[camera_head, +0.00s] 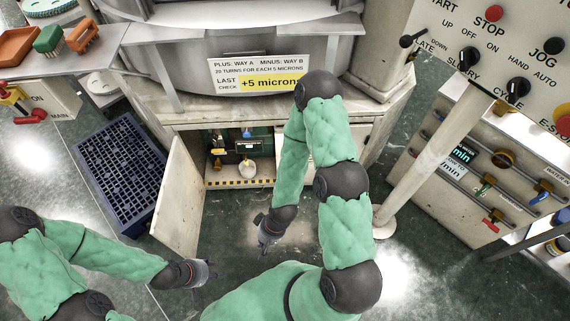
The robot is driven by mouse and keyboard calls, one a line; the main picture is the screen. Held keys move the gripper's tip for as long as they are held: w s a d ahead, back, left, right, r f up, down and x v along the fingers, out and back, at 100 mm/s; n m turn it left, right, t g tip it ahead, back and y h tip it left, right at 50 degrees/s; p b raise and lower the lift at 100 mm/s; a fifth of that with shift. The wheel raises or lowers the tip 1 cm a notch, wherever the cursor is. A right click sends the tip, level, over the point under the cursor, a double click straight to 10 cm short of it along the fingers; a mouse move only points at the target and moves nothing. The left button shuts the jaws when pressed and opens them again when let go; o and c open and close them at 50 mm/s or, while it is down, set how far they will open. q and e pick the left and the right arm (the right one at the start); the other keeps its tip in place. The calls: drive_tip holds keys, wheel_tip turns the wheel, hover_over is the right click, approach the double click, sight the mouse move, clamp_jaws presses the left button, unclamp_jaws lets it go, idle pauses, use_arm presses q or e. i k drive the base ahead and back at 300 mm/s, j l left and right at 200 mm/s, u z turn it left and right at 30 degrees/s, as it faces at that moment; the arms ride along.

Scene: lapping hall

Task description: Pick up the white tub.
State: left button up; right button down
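A small white tub (247,169) stands inside the open cabinet (190,128) under the machine, near the front of its floor. Its lower part is close to the yellow-and-black striped sill. My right gripper (267,240) hangs in front of the cabinet, nearer to me than the tub and apart from it.
The cabinet door (182,200) stands open on the left. A dark blue crate (122,170) lies on the floor beyond it. Dark fittings (217,150) are inside the cabinet, left of the tub. A pale post (430,160) and control panel (500,50) stand right.

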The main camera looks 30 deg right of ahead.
sight(248, 169)
drive_tip(key=z, duration=0.6)
drive_tip(key=i+l+u, duration=0.25)
drive_tip(key=u, duration=0.25)
drive_tip(key=i+l+u, duration=0.25)
drive_tip(key=u, duration=0.25)
drive_tip(key=i+l+u, duration=0.15)
drive_tip(key=l+u, duration=0.35)
